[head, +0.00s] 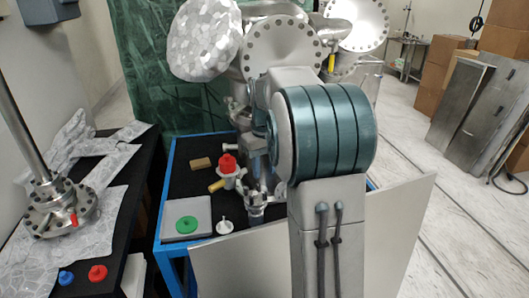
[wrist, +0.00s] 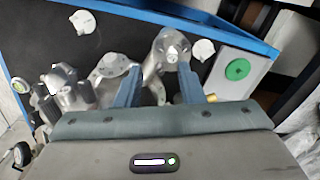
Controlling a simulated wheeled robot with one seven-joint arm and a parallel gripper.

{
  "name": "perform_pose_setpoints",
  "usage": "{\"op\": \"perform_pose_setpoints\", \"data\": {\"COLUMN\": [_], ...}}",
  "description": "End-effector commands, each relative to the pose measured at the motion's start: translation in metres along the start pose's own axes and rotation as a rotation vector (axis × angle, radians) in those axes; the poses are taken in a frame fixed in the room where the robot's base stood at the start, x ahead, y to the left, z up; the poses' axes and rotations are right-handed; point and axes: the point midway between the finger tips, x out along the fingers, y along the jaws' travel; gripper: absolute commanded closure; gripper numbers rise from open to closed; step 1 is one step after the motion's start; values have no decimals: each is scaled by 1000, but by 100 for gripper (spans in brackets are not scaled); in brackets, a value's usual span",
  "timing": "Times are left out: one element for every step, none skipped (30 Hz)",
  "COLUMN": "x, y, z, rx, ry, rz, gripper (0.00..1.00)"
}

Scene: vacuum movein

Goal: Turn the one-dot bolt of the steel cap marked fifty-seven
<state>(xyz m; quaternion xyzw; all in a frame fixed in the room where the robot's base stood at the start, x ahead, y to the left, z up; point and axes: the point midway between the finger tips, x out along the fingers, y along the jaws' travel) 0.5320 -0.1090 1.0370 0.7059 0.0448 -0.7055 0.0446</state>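My gripper (wrist: 160,67) shows in the wrist view as two blue fingers spread apart, with a visible gap between them. A shiny steel fitting with a round end (wrist: 172,46) lies beyond and between the fingertips. I cannot tell whether they touch it. A second steel flange (wrist: 112,66) is beside the left finger. I cannot read a fifty-seven or make out a one-dot bolt on any part, so I cannot tell which is the named cap. In the head view, steel fittings (head: 256,207) stand on the blue-framed table, and my arm hides much of the area around the gripper.
A dark bench (head: 113,229) is at left. Cardboard boxes (head: 447,52) stand at right.

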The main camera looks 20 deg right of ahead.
Motion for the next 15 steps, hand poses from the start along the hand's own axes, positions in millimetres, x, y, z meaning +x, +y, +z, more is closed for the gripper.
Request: {"op": "perform_pose_setpoints", "data": {"x": [-12, -18, -24, -29, -33, -38, -41, -44, -46, -48, -49, -50, -50, -50, -50], "y": [0, 0, 0, 0, 0, 0, 0, 0, 0, 0, 0, 0, 0, 0, 0], "z": [-1, -1, 0, 0, 0, 0, 0, 0, 0, 0, 0, 0, 0, 0, 0], "rx": [0, 0, 0, 0, 0, 0, 0, 0, 0, 0, 0, 0, 0, 0, 0], "ry": [4, 3, 3, 2, 2, 2, 1, 1, 1, 0, -1, -1, -1, -1, -1], "rz": [1, 1, 1, 1, 1, 1, 1, 1, 0, 0, 0, 0, 0, 0, 0], "gripper": [65, 65, 65, 65, 65, 65, 65, 65, 65, 65, 65, 65, 65, 65, 65]}}
